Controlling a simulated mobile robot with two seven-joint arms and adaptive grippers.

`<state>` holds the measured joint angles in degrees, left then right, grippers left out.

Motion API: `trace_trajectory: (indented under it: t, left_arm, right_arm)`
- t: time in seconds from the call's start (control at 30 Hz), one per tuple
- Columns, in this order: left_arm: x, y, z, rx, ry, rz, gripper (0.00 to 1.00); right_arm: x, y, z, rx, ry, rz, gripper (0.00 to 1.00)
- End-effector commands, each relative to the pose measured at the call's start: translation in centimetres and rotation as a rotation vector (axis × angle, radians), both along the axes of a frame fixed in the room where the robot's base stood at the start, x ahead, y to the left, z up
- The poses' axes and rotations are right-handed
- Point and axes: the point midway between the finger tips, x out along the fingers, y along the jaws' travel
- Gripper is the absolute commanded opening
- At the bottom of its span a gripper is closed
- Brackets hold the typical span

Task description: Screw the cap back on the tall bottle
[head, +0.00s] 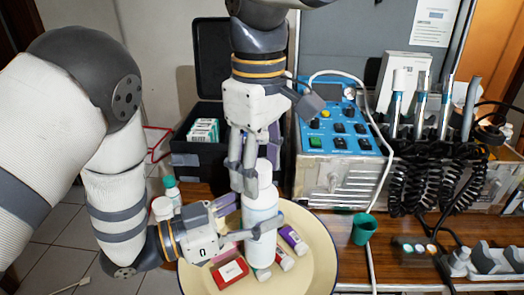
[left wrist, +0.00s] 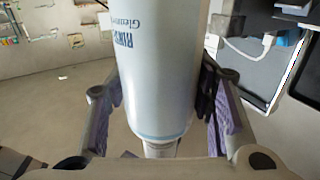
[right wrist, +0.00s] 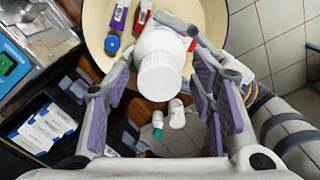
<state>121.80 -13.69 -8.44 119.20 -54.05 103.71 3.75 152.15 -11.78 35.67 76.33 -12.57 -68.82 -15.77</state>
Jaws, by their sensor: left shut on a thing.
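The tall white bottle (head: 260,218) stands upright in the round tray. My left gripper (head: 248,228) is shut around its body from the left. The left wrist view shows the bottle (left wrist: 160,70) upside down between the fingers, its narrower end partly hidden at the bottom. A white cap (right wrist: 160,78) sits at the bottle's top, in line with it; whether it is threaded I cannot tell. My right gripper (right wrist: 160,95) comes down from above with its fingers on either side of the cap. Gaps show between its purple pads and the cap.
The cream tray (head: 318,262) holds a red box (head: 229,273), a purple-ended box (head: 293,240) and other small items. Small bottles (head: 171,190) stand behind it at left. A green cup (head: 363,229), a blue-panelled unit (head: 342,130) and coiled black hoses (head: 440,190) are at right.

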Motion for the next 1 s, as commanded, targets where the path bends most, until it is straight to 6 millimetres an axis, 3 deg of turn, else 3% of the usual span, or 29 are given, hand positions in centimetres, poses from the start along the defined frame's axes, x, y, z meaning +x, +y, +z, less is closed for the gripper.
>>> trace_trajectory:
  t: [0.33, 0.7, 0.83, 1.0]
  left_arm:
    - [0.0, 0.0, 0.0, 0.000, -0.001, 0.000, 0.00]
    - [0.0, 0.0, 0.1, 0.000, -0.001, 0.000, 0.00]
    - [0.0, 0.0, 0.0, 0.000, -0.001, 0.000, 0.00]
    - [0.0, 0.0, 0.0, -0.001, 0.000, 0.000, 0.00]
  right_arm:
    - [0.1, 0.0, 0.9, 0.002, -0.005, 0.000, 0.52]
    - [0.1, 0.1, 9.0, 0.002, -0.004, 0.000, 0.52]
    - [0.1, 0.1, 11.0, 0.002, -0.003, 0.001, 0.52]
    - [0.0, 0.0, 12.0, 0.000, -0.001, 0.001, 0.52]
